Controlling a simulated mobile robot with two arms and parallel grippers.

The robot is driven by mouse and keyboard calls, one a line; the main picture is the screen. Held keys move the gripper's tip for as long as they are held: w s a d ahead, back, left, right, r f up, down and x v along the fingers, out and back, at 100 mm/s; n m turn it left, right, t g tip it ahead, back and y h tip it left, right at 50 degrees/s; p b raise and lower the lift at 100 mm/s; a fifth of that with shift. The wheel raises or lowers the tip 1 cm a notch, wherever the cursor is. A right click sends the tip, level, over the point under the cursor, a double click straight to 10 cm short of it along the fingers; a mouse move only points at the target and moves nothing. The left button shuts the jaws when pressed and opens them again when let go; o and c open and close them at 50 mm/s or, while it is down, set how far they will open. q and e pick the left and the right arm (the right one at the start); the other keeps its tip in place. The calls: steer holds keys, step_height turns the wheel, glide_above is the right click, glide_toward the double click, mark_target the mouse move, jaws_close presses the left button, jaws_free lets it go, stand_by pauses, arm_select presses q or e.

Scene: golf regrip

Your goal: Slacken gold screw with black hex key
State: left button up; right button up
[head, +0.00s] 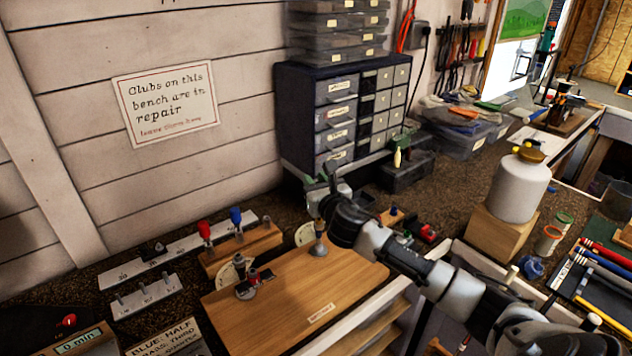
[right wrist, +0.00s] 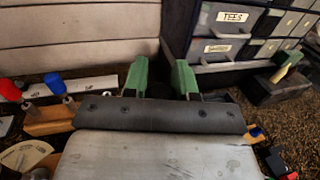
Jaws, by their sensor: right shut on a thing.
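My right gripper (head: 322,188) hangs above the back of a wooden board (head: 345,285), over a grey metal post (head: 318,246) beside a pale dial. In the right wrist view its green fingers (right wrist: 160,78) stand a little apart. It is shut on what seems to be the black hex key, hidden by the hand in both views. A red-handled key (head: 204,229) and a blue-handled key (head: 236,216) stand in a wooden block (head: 240,248). I cannot make out the gold screw; the hand covers part of the area. My left gripper is out of view.
A drawer cabinet (head: 325,115) rises close behind the gripper. A white bottle (head: 518,188) stands on a wooden block at right.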

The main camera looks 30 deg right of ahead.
steer(key=shift+f, duration=0.5)
steer(key=o, duration=1)
steer(key=s+b, duration=0.1)
steer(key=s, duration=0.2)
steer(key=s+a+b, duration=0.1)
steer(key=s, duration=0.3)
steer(key=s+a+b, duration=0.1)
steer(key=s, duration=0.2)
steer(key=shift+s+r, duration=0.1)
steer(key=shift+s, duration=0.25)
